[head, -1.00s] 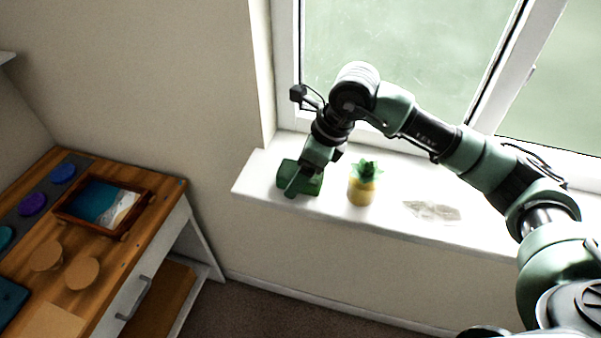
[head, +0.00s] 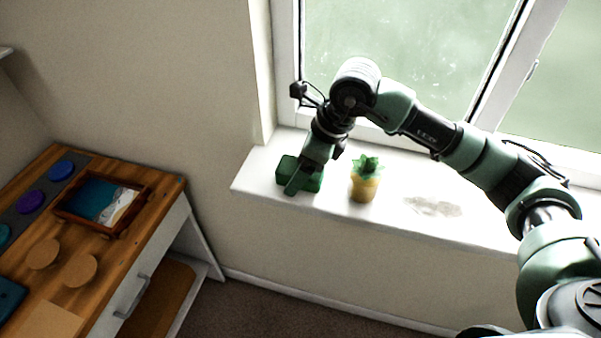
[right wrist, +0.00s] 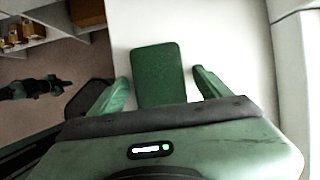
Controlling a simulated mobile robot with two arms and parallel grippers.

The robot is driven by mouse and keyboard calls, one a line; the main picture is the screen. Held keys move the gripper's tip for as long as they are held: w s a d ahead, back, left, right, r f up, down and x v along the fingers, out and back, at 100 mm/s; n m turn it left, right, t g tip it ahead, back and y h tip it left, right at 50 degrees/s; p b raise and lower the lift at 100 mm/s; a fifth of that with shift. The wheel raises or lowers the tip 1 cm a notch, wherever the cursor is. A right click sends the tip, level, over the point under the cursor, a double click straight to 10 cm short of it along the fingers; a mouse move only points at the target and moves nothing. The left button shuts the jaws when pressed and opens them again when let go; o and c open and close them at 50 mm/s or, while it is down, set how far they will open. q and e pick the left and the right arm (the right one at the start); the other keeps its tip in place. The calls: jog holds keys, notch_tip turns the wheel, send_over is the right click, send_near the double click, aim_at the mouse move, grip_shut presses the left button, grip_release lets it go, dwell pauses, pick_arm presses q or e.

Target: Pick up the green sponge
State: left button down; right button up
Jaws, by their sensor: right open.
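The green sponge (head: 286,170) lies flat on the white windowsill near its left end. In the right wrist view the sponge (right wrist: 158,72) sits between the two green fingers, with a gap showing on each side at the fingertips. My right gripper (right wrist: 162,84) is open around it; its palm hides the sponge's near end. In the head view my right gripper (head: 303,182) reaches down over the sponge and covers part of it. My left gripper does not show.
A yellow pot with a green plant (head: 365,180) stands on the windowsill (head: 330,205), close right of the gripper. A grey smudge (head: 432,206) marks the sill further right. The window is behind. A wooden desk (head: 150,225) with a framed tray (head: 105,205) stands at left.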

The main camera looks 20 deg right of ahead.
jog(key=c, duration=1.4)
jog(key=shift+r, duration=0.1)
jog(key=shift+r+p, duration=0.3)
jog(key=shift+p, duration=0.4)
notch_tip(320, 180, up, 20)
jog(key=b, duration=0.3)
jog(key=shift+f, duration=0.15)
